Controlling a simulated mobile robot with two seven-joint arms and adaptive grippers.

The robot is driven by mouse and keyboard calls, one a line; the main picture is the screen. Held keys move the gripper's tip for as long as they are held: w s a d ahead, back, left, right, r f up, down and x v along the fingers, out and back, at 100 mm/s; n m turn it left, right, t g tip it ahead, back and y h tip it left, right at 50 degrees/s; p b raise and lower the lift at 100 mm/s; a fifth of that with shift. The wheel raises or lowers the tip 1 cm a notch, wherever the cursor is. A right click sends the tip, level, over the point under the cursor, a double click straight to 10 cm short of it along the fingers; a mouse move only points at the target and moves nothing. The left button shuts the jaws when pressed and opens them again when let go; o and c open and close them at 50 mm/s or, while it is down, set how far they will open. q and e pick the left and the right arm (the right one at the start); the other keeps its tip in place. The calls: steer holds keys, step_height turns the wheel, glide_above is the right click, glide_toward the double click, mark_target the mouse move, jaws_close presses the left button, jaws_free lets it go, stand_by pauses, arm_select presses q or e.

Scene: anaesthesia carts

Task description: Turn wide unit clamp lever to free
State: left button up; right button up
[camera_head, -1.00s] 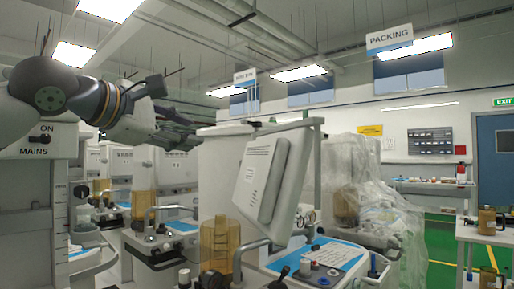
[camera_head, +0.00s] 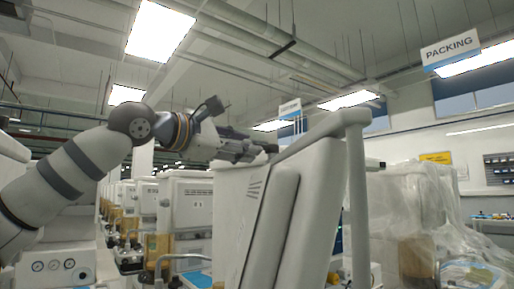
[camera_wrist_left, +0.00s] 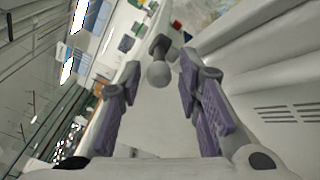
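My left gripper (camera_head: 268,148) reaches in from the left, level with the top of a wide white unit (camera_head: 232,205) in the head view. In the left wrist view its two purple-padded fingers (camera_wrist_left: 159,75) are apart, with nothing gripped. A grey lever with a round knob (camera_wrist_left: 158,74) shows between the fingertips, apparently the clamp lever. The knob looks clear of both fingers; I cannot tell how deep it sits between them. The lever cannot be made out in the head view. My right gripper is in neither view.
A grey rail and post (camera_head: 356,190) frame the tilted panel (camera_head: 292,225) on the near unit. A plastic-wrapped unit (camera_head: 415,215) stands to the right. More carts (camera_head: 184,200) line up behind on the left. Space above the units is open.

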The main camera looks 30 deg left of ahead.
arm_select(q)
steer(key=shift+x, duration=1.9)
jaws_close()
steer(key=shift+w+d, duration=0.1)
